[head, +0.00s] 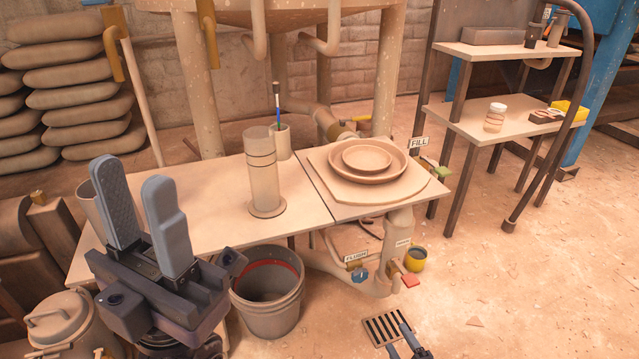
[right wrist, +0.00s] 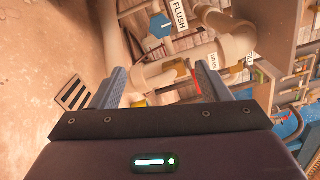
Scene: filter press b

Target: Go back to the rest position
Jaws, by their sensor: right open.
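My left gripper (head: 137,200) stands upright at the left of the head view, in front of the left end of the table. Its two grey fingers point up with a gap between them, and nothing is held there. My right gripper (head: 402,346) shows only in part at the bottom edge of the head view, over the floor by a slotted drain grate (head: 386,327). In the right wrist view the right gripper (right wrist: 158,85) has its fingers wide apart and empty, with a pipe (right wrist: 180,65) beyond them.
The table (head: 205,200) holds a clear cylinder (head: 263,180), a cup (head: 283,142) with a brush and a round dish (head: 367,160). A bucket (head: 267,290) and a lidded pot (head: 58,325) stand on the floor. A shelf (head: 465,118) stands at the right. Floor at the right is mostly clear.

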